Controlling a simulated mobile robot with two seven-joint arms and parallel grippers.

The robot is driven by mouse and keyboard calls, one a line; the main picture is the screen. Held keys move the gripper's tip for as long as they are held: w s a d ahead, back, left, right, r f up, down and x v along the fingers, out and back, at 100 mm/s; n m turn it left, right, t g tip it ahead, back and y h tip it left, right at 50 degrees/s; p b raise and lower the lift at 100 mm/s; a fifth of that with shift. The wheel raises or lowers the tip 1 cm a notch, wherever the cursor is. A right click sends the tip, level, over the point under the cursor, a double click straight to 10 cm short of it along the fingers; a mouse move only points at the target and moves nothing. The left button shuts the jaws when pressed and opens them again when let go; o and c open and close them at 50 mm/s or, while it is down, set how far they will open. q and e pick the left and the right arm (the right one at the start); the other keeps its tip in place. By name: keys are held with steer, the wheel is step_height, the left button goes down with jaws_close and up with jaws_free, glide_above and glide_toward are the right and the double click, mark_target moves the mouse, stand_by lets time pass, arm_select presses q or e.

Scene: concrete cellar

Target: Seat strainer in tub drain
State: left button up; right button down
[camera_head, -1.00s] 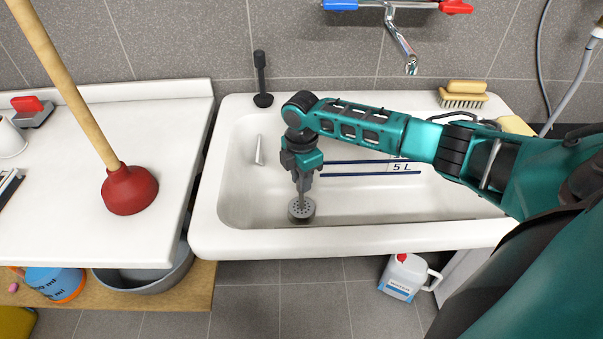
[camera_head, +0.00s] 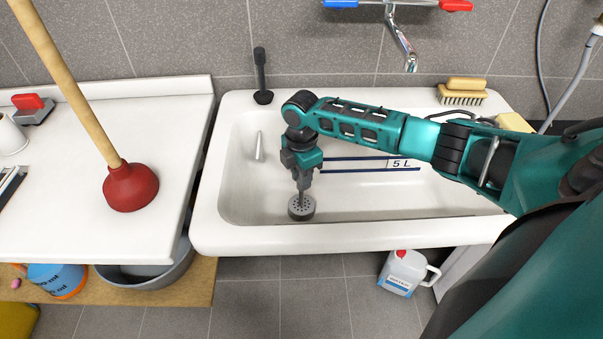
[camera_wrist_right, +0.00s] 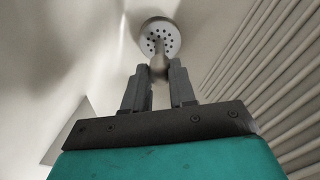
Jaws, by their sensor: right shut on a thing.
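The strainer (camera_head: 302,208) is a round grey disc with small holes and a stem, low inside the white tub (camera_head: 232,190), near its front wall. My right gripper (camera_head: 303,188) points down into the tub and is shut on the strainer's stem. In the right wrist view the strainer (camera_wrist_right: 160,38) shows its holed face beyond the fingertips (camera_wrist_right: 159,70). The drain cannot be made out; whether the strainer touches the tub floor is unclear. My left gripper is not in view.
A red plunger (camera_head: 130,187) stands on the white counter at left. A black plunger-like stopper (camera_head: 262,85) and a brush (camera_head: 462,92) stand on the tub's back rim. A tap (camera_head: 402,45) hangs over the tub. A white canister (camera_head: 403,272) is on the floor.

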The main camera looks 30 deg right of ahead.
stand_by(0.5)
steer(key=shift+p, duration=0.6)
stand_by(0.4)
steer(key=shift+f+b, duration=0.75)
steer(key=shift+f, duration=0.45)
steer(key=shift+r, duration=0.1)
steer(key=c, duration=0.8)
jaws_free()
steer(key=shift+c, duration=0.2)
step_height(320, 180, up, 13)
steer(key=p, duration=0.1)
steer(key=shift+p, duration=0.35)
